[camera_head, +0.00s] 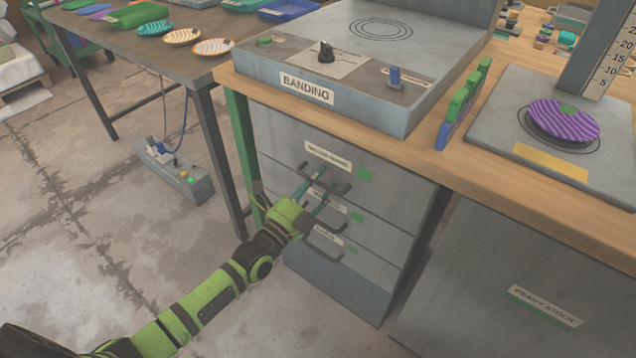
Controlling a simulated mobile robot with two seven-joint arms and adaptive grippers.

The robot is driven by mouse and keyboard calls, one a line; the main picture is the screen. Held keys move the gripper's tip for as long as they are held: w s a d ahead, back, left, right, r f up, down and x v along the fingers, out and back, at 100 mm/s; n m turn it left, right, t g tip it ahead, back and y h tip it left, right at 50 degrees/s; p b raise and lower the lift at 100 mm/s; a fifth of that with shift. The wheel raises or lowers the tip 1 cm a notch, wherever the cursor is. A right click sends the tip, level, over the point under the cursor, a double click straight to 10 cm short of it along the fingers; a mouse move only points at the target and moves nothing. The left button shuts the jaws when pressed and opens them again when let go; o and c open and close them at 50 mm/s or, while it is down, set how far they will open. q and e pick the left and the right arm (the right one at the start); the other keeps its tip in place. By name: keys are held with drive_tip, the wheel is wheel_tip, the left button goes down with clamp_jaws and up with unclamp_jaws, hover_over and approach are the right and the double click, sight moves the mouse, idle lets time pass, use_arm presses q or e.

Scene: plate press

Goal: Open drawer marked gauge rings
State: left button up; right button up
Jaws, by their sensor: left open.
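A grey drawer unit (286,135) stands under the wooden bench, with its drawers stacked one above another. The top drawer's label (327,155) is too small to read surely, but may say gauge rings. A dark bar handle (343,189) is below that label, with a green square to its right. The drawers look shut. My left gripper (323,184) is open, its teal fingers at the top drawer's handle. I cannot tell whether they touch it. The gripper partly hides the middle drawer's label and handle. My right gripper is not in view.
The banding machine (420,115) sits on the bench above the drawers. A ready stock cabinet (530,265) stands to the right. A table leg (220,160) and a floor box with a green light (175,175) are at left. The floor in front is clear.

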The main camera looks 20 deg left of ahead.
use_arm(q)
clamp_jaws()
drive_tip(key=shift+s, duration=0.1)
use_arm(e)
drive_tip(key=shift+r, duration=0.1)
